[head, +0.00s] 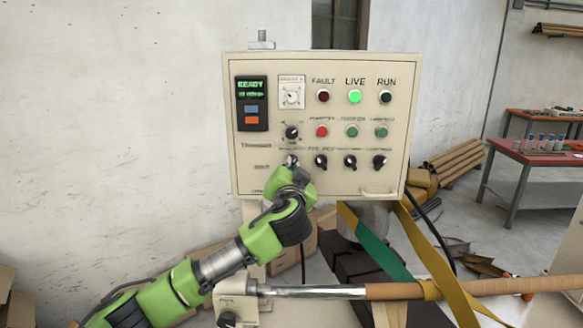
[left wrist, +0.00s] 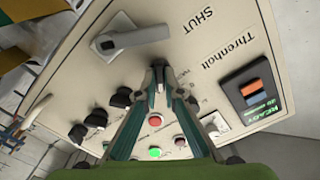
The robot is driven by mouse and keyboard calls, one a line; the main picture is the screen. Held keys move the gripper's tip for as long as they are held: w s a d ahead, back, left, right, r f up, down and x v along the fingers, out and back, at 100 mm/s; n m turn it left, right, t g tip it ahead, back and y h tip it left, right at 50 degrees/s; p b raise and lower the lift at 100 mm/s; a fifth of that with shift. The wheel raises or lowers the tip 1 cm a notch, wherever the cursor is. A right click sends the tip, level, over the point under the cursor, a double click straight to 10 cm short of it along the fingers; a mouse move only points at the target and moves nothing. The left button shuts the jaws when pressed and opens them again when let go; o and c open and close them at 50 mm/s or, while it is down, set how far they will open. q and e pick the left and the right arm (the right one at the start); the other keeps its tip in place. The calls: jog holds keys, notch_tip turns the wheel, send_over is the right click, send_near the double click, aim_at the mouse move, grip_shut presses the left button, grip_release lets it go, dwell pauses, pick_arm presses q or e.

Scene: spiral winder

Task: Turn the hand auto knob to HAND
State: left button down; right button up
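The beige control panel (head: 235,180) faces me with lamps, buttons and black knobs. Its lower row has black rotary knobs (head: 321,161); their labels are too blurred to read, so I cannot tell which says HAND. My left gripper (head: 291,163) is at the leftmost knob place of this row and mostly covers it. In the left wrist view my left gripper's fingertips (left wrist: 161,72) come close together against the panel face. Several other black knobs (left wrist: 120,98) stand to the left there. My right gripper is out of view.
A grey lever handle (left wrist: 130,40) sits near a SHUT label. The LIVE lamp (head: 354,97) glows green. A round dial knob (head: 292,132) is just above my gripper. A brown-wrapped bar (head: 400,291) crosses below the panel. A red table (head: 530,155) stands at right.

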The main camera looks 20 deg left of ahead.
pick_arm(q)
jog(key=shift+n+b, duration=6.9)
jog(key=shift+b, duration=0.15)
jog(key=c, duration=2.2)
grip_release()
jog(key=shift+o, duration=0.2)
jog(key=v, duration=1.2)
